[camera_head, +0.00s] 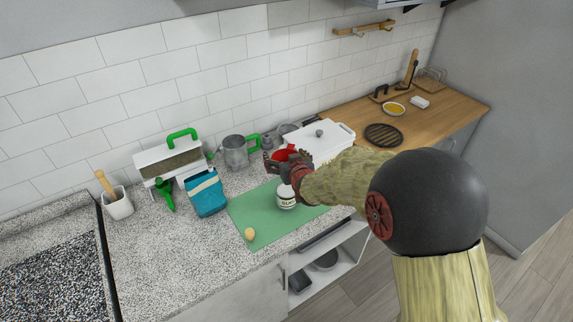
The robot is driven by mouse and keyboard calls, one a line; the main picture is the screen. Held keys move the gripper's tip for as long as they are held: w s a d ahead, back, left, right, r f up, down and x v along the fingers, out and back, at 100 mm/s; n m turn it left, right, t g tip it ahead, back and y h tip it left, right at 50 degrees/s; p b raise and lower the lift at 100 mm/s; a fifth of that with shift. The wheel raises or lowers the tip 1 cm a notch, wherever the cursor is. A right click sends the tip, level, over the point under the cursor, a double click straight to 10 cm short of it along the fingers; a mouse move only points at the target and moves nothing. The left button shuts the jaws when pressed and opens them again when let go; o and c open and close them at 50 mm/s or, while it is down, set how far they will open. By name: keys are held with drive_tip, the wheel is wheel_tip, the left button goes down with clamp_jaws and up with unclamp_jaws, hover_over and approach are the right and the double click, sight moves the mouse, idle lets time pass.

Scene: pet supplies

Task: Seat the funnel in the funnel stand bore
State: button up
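My gripper (271,157) is over the back part of the green mat (262,218), above a white jar with a dark label (287,199). A red round-rimmed thing, seemingly the funnel (286,154), sits between the dark fingers, raised off the counter. The fingers appear closed on it. Its lower part is hidden by my gripper. I cannot clearly make out the funnel stand or its bore; my gripper and arm cover part of the mat and counter.
A blue and white carton (206,194), a green scoop-like tool (165,195) and a metal jug (236,152) stand left of my gripper. A white lidded box (322,141) is behind it. A small tan ball (250,234) lies at the mat's front.

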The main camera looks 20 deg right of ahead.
drive_tip(key=c, duration=0.9)
drive_tip(key=shift+r, duration=0.15)
